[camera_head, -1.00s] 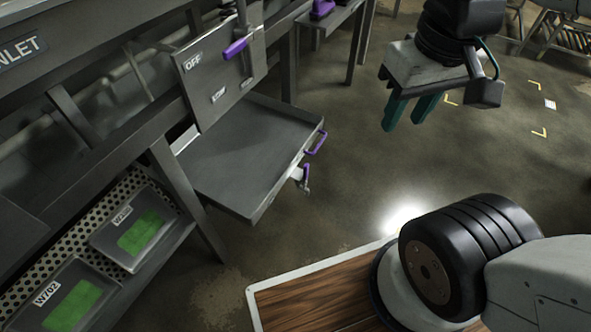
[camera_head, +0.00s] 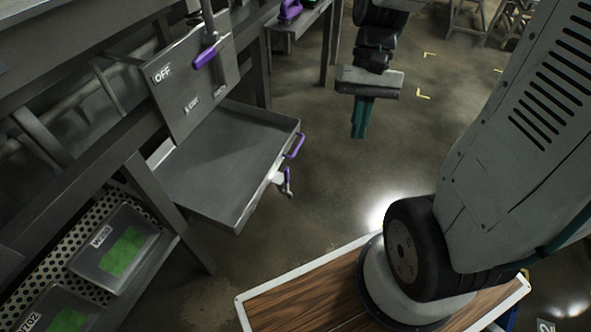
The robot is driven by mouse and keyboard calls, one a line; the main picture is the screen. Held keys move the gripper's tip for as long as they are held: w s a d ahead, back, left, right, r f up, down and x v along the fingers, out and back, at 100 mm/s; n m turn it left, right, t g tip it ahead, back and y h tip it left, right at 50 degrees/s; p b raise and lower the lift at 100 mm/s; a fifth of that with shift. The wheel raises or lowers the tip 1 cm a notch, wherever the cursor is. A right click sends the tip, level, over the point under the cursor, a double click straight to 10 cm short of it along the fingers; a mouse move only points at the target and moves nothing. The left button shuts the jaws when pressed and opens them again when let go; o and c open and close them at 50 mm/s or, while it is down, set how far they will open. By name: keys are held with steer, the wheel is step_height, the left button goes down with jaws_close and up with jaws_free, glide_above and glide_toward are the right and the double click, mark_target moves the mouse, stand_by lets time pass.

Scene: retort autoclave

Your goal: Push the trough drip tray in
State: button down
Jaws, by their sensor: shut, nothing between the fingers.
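The trough drip tray (camera_head: 222,163) is a shallow grey metal tray. It sticks out from under the frame, below an upright panel marked OFF. Its front edge carries a purple handle (camera_head: 295,146) and a small metal fitting (camera_head: 284,182) with a purple grip. My gripper (camera_head: 360,132) has teal fingers that point down. It hangs over open floor to the right of the tray, apart from the handle, and is shut and empty. The tray's inner end is hidden by the panel and frame.
A purple lever (camera_head: 206,57) stands on the OFF panel (camera_head: 189,85). Bins with green contents (camera_head: 124,251) sit on a perforated shelf at lower left. A side table (camera_head: 297,22) stands behind. The floor between tray and gripper is clear.

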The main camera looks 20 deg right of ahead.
steer(key=w+d+f+m+t+y, duration=0.2)
steer(key=w+f+m+t+y, duration=0.4)
steer(key=f, duration=1)
steer(key=w+d+f+m+t+y, duration=0.15)
steer(key=f+m+t, duration=0.25)
steer(key=f+m, duration=0.8)
steer(key=w+d+f+m+t+y, duration=0.25)
steer(key=w+f+m+t, duration=0.2)
steer(key=f, duration=1.45)
steer(key=w+d+t+h, duration=0.1)
steer(key=w+d+t, duration=0.2)
steer(key=w, duration=0.2)
steer(key=x, duration=1.3)
steer(key=shift+w+f+m, duration=0.2)
steer(key=shift+w+m, duration=0.15)
